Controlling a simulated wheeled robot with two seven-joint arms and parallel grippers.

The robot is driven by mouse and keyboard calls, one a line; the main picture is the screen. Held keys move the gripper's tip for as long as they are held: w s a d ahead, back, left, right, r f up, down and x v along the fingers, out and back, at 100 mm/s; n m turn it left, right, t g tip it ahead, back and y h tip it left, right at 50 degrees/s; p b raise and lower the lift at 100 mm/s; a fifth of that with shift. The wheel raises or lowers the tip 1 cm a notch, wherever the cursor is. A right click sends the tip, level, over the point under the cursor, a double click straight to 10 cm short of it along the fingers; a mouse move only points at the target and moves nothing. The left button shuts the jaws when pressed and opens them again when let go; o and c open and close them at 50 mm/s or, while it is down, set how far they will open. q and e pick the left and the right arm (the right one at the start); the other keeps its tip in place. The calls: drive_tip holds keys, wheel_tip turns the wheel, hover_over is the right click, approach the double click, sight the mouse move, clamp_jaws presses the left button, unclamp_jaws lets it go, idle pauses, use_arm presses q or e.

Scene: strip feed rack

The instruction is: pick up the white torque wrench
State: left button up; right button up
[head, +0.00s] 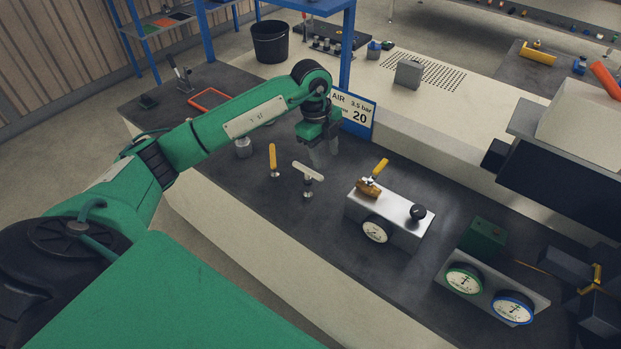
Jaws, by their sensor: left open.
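The white torque wrench (308,172) has a white T-shaped handle and stands upright on a small round metal base on the dark bench top. My left gripper (323,155) hangs from the green arm with its fingers pointing down. It is open and appears empty, just above and behind the white handle in the picture. The exact gap between the fingers and the handle cannot be told.
A yellow-handled tool (272,156) stands left of the wrench. A metal box with a gauge (409,213) and a yellow lever stands to the right. A sign reading AIR 3.5 bar (354,112) is behind the gripper. Two more gauges (490,292) sit at the lower right.

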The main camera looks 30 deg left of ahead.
use_arm(q)
drive_tip(key=r+n+y, duration=0.1)
drive_tip(key=r+y, duration=0.1)
hover_over(308, 177)
drive_tip(key=w, duration=0.1)
drive_tip(key=shift+a+f, duration=0.2)
drive_tip(key=shift+f, duration=0.2)
wheel_tip(308, 177, down, 8)
drive_tip(key=shift+r+p, duration=0.1)
drive_tip(key=shift+p, duration=0.85)
drive_tip(key=shift+s+f+p, duration=0.1)
drive_tip(key=shift+f+p, duration=0.3)
drive_tip(key=shift+f, duration=0.1)
wheel_tip(308, 177, down, 4)
drive_tip(key=shift+s+a+r+p, duration=0.1)
drive_tip(key=shift+r+p, duration=0.1)
drive_tip(key=shift+p, duration=0.55)
drive_tip(key=shift+f, duration=0.45)
drive_tip(key=shift+c, duration=0.5)
clamp_jaws()
